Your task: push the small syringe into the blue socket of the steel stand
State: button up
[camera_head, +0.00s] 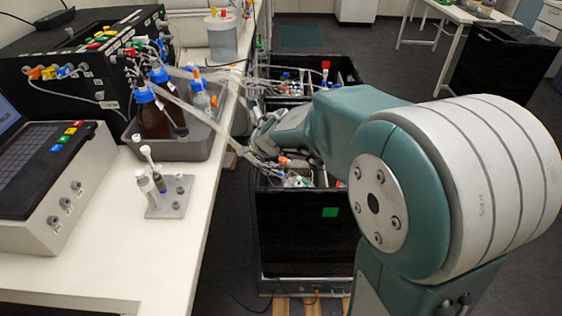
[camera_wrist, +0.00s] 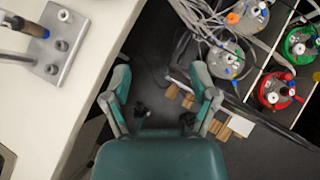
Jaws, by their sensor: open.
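The steel stand (camera_head: 180,205) is a small grey plate with short round sockets on the white bench. A syringe with a white plunger (camera_head: 147,153) and dark lower barrel stands upright at its back. A second pale syringe (camera_head: 147,188) stands at its left edge. In the wrist view the stand (camera_wrist: 77,30) is at the top left, with one syringe's amber barrel (camera_wrist: 35,28) cut off by the frame edge. My gripper (camera_wrist: 161,82) is open and empty, right of the stand and beyond the bench edge.
Black shaker boxes (camera_head: 305,225) with vessels and tubes stand right of the bench. A grey tray (camera_head: 197,147) with brown bottles (camera_head: 153,118) is behind the stand. A keypad instrument (camera_head: 85,190) is at left. The bench front is clear.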

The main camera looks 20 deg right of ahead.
jog(key=d+f+m+h, duration=0.3)
jog(key=d+f+m, duration=0.1)
jog(key=d+f, duration=0.2)
jog(key=shift+s+d+h, duration=0.3)
jog(key=shift+s+d, duration=0.1)
jog(key=shift+d, duration=0.05)
jog(key=s+d+r+m+h, duration=0.4)
jog(key=s+r+m, duration=0.7)
jog(key=m, duration=0.8)
jog(key=s+a+m+g+y, duration=0.1)
jog(key=s+a+m+y, duration=0.1)
jog(key=s+a+m, duration=0.2)
jog(key=s+a+r+m+g+y, duration=0.1)
jog(key=s+a+m, duration=0.4)
jog(key=s+m, duration=0.6)
jog(key=s+g+y, duration=0.1)
jog(key=y, duration=0.1)
jog(key=shift+y, duration=0.3)
